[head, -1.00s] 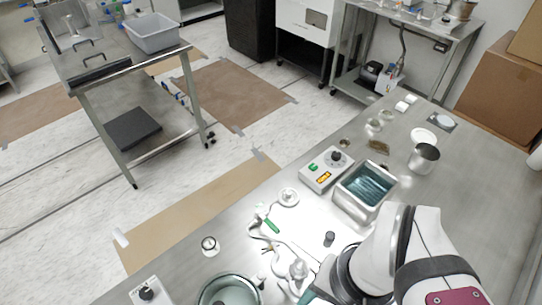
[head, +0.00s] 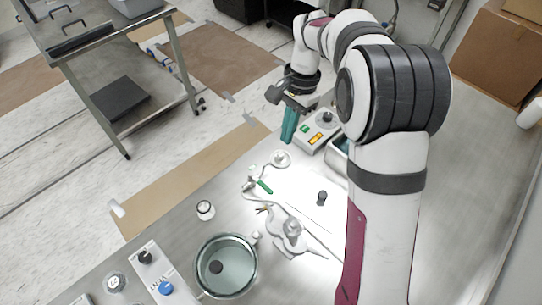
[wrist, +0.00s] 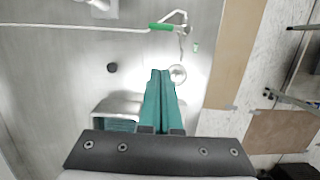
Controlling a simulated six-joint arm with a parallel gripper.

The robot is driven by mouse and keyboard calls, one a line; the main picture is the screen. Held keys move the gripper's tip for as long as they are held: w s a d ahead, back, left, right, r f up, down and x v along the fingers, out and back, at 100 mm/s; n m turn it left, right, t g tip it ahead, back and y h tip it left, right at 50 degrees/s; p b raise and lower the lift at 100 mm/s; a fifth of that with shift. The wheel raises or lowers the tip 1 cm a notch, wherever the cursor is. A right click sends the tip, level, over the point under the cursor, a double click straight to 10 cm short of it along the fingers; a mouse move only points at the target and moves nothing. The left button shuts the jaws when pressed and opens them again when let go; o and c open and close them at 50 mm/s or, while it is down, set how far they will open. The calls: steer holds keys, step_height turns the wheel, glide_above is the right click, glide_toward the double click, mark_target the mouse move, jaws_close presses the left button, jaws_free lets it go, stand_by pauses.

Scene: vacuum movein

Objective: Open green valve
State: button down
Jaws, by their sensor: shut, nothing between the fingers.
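The green valve handle (head: 264,187) lies along a thin pale tube on the bench, left of the clear glass parts. It also shows near the top of the wrist view (wrist: 160,27), lying along the tube. My gripper (head: 287,142) hangs in the air beside the grey control box, above and to the right of the green handle in the head view. Its teal fingers (wrist: 161,74) are shut with nothing between them and point toward the handle in the wrist view, well apart from it. The handle is unobstructed in both views.
A glass bath (head: 226,262) stands front left, near a control box with a blue knob (head: 166,288). Another control box (head: 318,131) and a partly hidden metal bath (head: 338,157) stand near my gripper. A small black knob (head: 321,198) and glassware (head: 291,228) lie right of the handle.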

steer(key=shift+f, duration=0.1)
glide_toward(260, 184)
steer(key=w+d+f, duration=0.2)
steer(key=d+f, duration=0.2)
steer(key=shift+s+a+f, duration=1.3)
steer(key=shift+a+f, duration=0.05)
